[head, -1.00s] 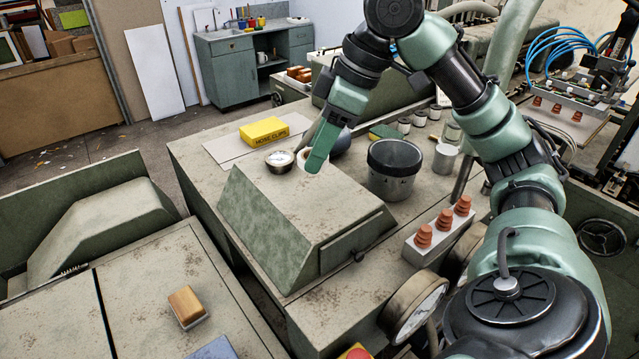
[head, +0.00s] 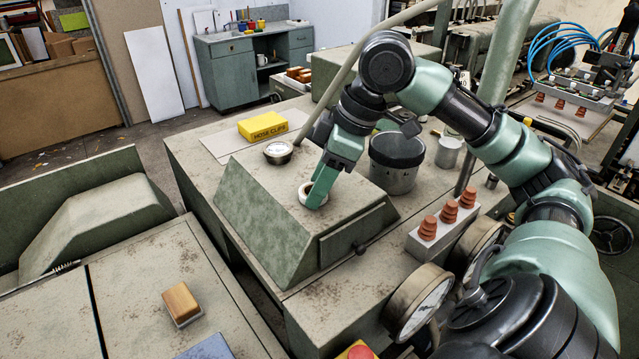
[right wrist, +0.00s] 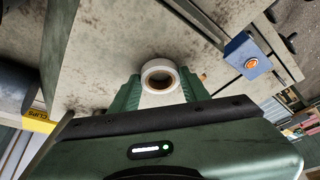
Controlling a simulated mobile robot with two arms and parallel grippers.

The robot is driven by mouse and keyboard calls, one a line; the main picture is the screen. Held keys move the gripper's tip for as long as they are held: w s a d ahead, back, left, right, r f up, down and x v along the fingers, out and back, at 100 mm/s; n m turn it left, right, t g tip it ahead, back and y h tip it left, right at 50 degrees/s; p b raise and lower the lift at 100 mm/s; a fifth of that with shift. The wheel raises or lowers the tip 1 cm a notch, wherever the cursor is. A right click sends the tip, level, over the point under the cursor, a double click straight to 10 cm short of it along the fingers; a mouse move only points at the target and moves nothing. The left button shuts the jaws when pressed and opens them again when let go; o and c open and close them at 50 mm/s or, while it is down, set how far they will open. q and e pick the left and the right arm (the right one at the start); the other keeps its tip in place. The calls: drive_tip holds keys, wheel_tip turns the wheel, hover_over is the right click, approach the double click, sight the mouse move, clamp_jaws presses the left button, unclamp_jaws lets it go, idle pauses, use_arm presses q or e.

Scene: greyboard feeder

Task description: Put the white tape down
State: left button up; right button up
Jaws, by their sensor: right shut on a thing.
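The white tape (head: 306,195) is a small white roll with a brown core. My right gripper (head: 315,194) is shut on it, with one green finger on each side in the right wrist view, where the tape (right wrist: 158,91) shows between the fingertips. A finger hides part of the tape in the head view. My left gripper is not in view.
A dark-rimmed metal pot (head: 396,165) stands to the right. A block with orange insulators (head: 447,222) is farther right. The housing top left of the tape is clear.

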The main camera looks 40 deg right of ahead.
drive_tip(key=shift+f, duration=0.15)
drive_tip(key=o, duration=1.3)
drive_tip(key=shift+r, duration=0.2)
drive_tip(key=p+v, duration=0.2)
drive_tip(key=v, duration=1)
